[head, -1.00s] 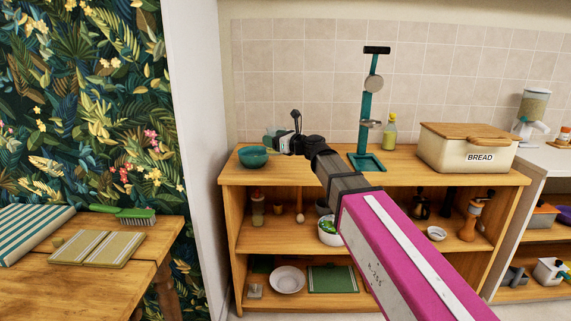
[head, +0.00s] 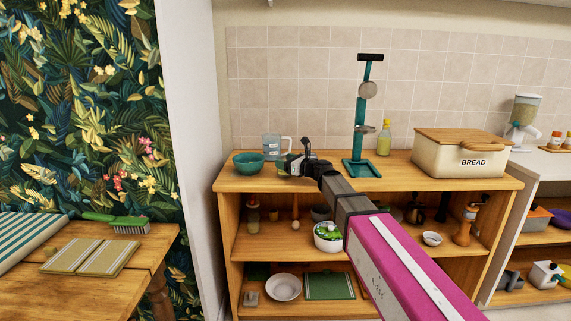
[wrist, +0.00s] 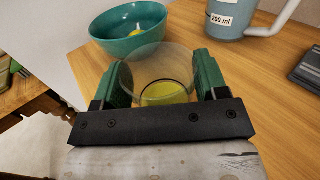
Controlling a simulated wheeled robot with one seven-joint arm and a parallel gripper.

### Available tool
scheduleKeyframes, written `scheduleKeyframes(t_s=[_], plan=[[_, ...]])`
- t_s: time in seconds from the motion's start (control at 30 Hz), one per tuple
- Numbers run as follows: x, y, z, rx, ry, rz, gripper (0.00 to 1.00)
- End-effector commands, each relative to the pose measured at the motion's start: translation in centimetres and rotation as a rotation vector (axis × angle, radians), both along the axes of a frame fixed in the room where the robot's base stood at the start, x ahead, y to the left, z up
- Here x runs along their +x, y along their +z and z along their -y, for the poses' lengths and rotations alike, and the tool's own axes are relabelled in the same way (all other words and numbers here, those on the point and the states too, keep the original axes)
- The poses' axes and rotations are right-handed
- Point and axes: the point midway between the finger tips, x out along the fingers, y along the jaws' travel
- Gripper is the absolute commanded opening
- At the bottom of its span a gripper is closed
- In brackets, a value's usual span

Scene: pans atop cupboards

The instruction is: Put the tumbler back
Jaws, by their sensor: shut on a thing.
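My gripper (head: 287,166) is low over the left part of the cupboard top (head: 230,182). In the wrist view its green fingers (wrist: 160,78) are shut on a clear tumbler (wrist: 158,93) with something yellow-green at its bottom. The tumbler is between the fingers, over the wooden top; whether its base touches the wood I cannot tell. In the head view my gripper mostly hides it. A teal bowl (head: 248,164) is just left of my gripper, and it also shows beyond the tumbler in the wrist view (wrist: 110,45), with a small yellow thing inside.
Right of my gripper are a teal stand (head: 364,120), a bottle (head: 384,138) and a bread box (head: 440,157). Shelves below hold bowls and other items.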

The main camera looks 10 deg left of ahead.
Motion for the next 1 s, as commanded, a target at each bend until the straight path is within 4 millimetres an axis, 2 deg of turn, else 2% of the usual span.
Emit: scheduleKeyframes(t_s=[0.4,0.43,0.5,0.87,1.0], plan=[[0.0,-0.7,0.0,0.000,0.000,0.000,0.39],[0.0,-0.8,0.0,0.000,0.000,0.001,0.70],[0.0,-0.7,0.0,0.000,0.000,0.001,0.92],[0.0,-0.4,0.0,0.001,0.000,0.001,0.92],[-0.8,-0.5,1.6,0.000,-0.001,0.001,0.92]])
